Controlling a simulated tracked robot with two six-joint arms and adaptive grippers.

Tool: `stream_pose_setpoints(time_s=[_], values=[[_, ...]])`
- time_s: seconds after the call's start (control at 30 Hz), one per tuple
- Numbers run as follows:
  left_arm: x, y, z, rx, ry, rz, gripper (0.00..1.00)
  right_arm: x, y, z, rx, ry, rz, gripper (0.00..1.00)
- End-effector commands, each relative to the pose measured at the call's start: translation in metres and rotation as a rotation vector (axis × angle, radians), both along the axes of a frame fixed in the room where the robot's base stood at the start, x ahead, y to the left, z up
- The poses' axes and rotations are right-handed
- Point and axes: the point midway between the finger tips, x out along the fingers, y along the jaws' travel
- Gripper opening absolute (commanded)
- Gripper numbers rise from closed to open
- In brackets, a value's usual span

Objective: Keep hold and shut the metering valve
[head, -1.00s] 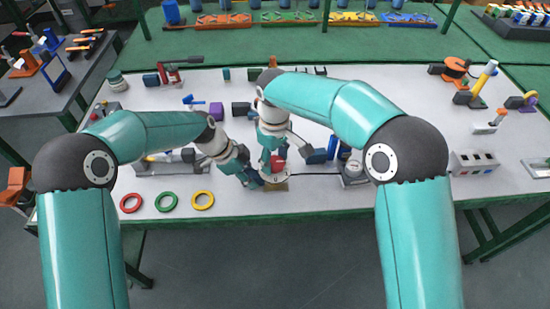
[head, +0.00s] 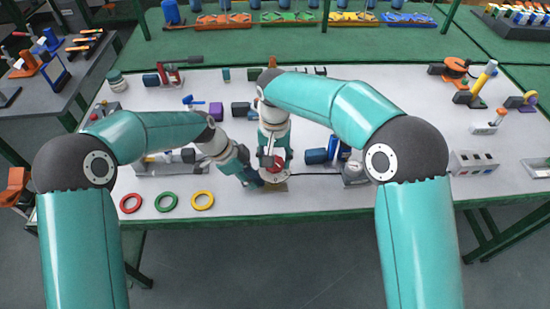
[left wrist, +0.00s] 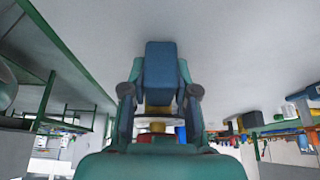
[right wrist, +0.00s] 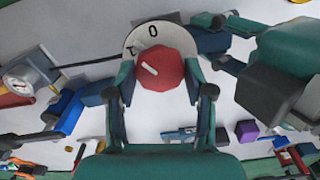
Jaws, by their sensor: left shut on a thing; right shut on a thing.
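The metering valve shows a round white dial (right wrist: 139,40) marked "0" with a red knob (right wrist: 165,70) on it. The knob has a white pointer line, slanted and not lined up with the "0". The knob also shows in the head view (head: 267,161). My right gripper (right wrist: 163,88) is shut on the knob, one finger on each side. My left gripper (left wrist: 160,105) is shut on a blue block (left wrist: 160,70) beside the dial; it also shows low at the valve in the head view (head: 255,180). The grippers hide part of the valve's base.
Red (head: 130,203), green (head: 166,201) and yellow (head: 203,200) rings lie at the table's front left. A gauge (head: 353,172) and blue parts (head: 316,156) stand close right of the valve. A grey box (head: 474,163) stands further right.

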Motion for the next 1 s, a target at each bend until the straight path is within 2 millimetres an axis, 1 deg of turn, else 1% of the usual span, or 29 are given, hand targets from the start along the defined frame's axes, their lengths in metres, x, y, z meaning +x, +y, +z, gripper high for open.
stream_pose_setpoints(time_s=[0.3,0.5,0.7,1.0], values=[[-0.001,0.0,-0.0004,0.0,0.003,-0.001,0.0,0.0004,-0.0006,-0.0005,-0.001,-0.001,-0.294,0.18],[-0.001,0.0,-0.0004,0.0,0.004,-0.002,0.0,0.0004,-0.0004,-0.0005,0.0,-0.001,-0.449,0.18],[-0.0011,0.0,-0.0004,0.0,0.004,-0.002,0.0,0.0004,-0.0003,-0.0005,0.0,-0.001,-0.555,0.18],[-0.0011,0.0,-0.0004,0.0,0.004,-0.002,0.0,0.0004,-0.0001,-0.0006,0.0,-0.001,-0.618,0.18]])
